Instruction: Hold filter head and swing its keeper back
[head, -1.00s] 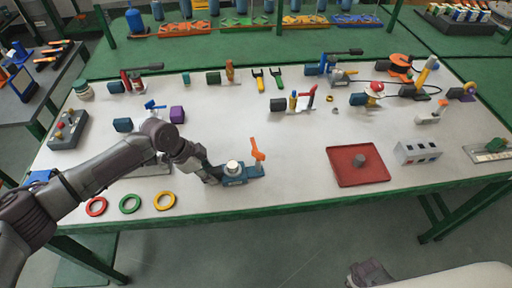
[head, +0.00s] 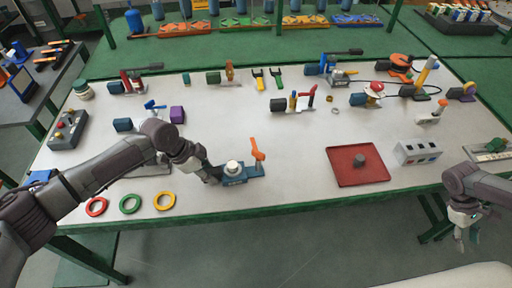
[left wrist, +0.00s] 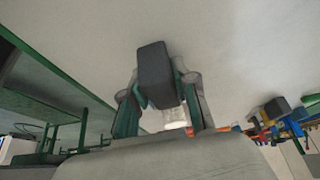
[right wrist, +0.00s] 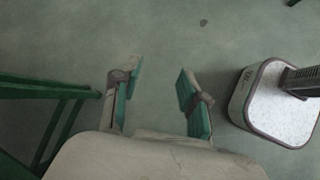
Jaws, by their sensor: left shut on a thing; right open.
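The filter head is a blue block with a white cylinder (head: 233,168) on top, near the table's front edge in the head view. An orange keeper (head: 256,150) stands upright at its right end. My left gripper (head: 214,177) is at the block's left end and shut on a dark grey block-shaped part of it, which also shows between the fingers in the left wrist view (left wrist: 158,75). The white cylinder is partly hidden there. My right gripper (head: 468,226) is open and empty, beyond the table's front edge at the right. Its spread fingers show in the right wrist view (right wrist: 155,92) over bare floor.
A red tray (head: 340,176) with a grey knob lies right of the filter head, beside a grey box (head: 417,152). Red, green (head: 130,204) and yellow rings lie at the front left. The tabletop between keeper and tray is clear.

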